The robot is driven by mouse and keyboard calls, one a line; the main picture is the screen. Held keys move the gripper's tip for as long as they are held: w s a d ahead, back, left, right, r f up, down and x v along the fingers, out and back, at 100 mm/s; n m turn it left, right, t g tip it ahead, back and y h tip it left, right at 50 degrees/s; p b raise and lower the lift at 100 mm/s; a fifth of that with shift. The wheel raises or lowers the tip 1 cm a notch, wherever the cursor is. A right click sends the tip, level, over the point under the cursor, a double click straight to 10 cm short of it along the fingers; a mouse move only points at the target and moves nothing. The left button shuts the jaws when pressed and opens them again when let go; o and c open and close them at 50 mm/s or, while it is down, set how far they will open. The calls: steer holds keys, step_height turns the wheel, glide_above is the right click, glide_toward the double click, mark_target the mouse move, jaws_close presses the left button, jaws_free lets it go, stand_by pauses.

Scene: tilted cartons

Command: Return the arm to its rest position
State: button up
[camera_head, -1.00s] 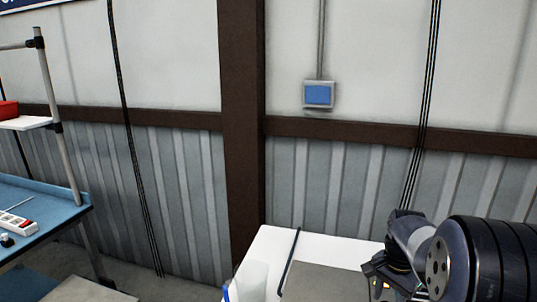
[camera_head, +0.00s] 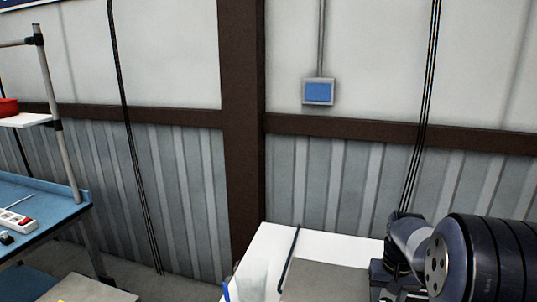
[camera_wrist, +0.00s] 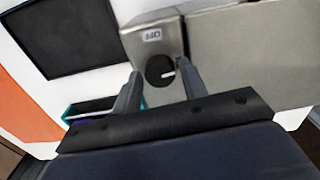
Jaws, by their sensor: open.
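My arm (camera_head: 480,262) shows at the lower right of the head view, dark with ridged rings. My gripper's fingers are not clearly visible there. In the wrist view my gripper (camera_wrist: 160,68) is open, its two grey fingers apart with nothing held between them. Beyond and between the fingertips is a round black knob (camera_wrist: 160,71) with a white mark, on a grey box (camera_wrist: 142,46) labelled "OFF". I cannot tell whether the fingers touch the knob.
A white surface (camera_head: 262,250) with a grey panel (camera_head: 325,284) lies beside my arm. The wrist view shows a black panel (camera_wrist: 68,40) and a teal-edged bin (camera_wrist: 90,108). A blue workbench (camera_head: 45,208) stands left. A wall with a brown post (camera_head: 241,130) is behind.

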steer(key=n, duration=0.4)
steer(key=shift+b, duration=0.3)
steer(key=n, duration=0.3)
steer(key=shift+n+b, duration=0.35)
steer(key=shift+n, duration=0.05)
steer(key=shift+r, duration=1.7)
